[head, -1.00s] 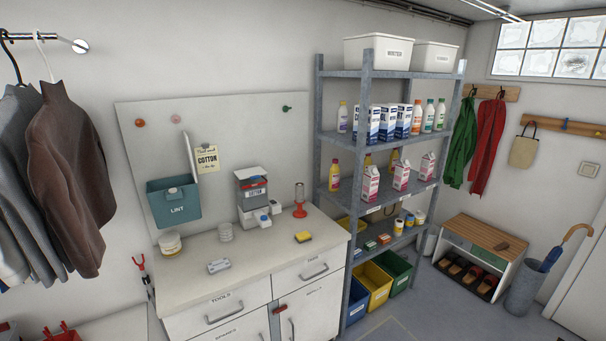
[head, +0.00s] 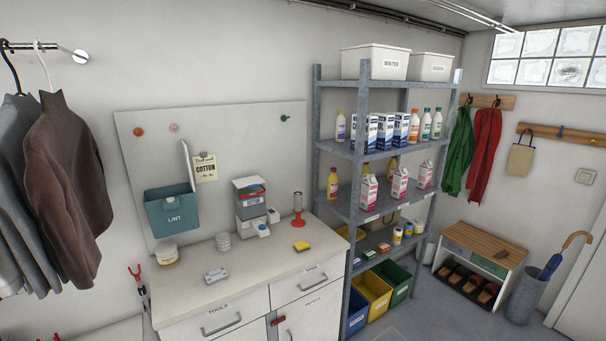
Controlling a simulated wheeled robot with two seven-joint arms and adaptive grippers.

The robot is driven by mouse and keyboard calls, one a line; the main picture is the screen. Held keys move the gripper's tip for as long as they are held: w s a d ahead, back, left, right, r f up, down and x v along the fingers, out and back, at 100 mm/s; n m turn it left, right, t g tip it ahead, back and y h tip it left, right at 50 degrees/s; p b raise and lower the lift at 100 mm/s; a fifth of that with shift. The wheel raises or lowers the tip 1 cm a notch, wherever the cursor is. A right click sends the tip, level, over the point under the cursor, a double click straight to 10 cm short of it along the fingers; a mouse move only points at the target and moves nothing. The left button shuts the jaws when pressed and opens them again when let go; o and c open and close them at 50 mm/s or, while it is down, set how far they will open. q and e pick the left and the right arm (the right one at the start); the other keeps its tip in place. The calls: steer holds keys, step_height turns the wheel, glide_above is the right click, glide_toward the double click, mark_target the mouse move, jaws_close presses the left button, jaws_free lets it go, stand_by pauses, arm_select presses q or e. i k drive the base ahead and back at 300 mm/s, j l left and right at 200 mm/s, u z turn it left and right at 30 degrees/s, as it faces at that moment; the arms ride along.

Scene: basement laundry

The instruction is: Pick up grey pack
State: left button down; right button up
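A small light-grey pack (head: 217,275) lies flat on the pale worktop (head: 185,300), near its front left. A stack of grey and white boxes (head: 250,205) with red parts stands at the back of the worktop. I cannot tell for certain which of these the task calls the grey pack. Neither of my grippers is in view.
A metal shelf (head: 317,190) with cartons and bottles stands right. Hanging clothes (head: 65,180) are left. Worktop space around the small pack is clear.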

mark_target(220, 274)
steer(key=i+l+u, duration=0.4)
steer(key=l+u, duration=0.2)
steer(key=i+l+u, duration=0.1)
steer(key=l+u, duration=0.25)
steer(key=i+l+u, duration=0.1)
steer(key=l+u, duration=0.5)
steer(key=l, duration=0.25)
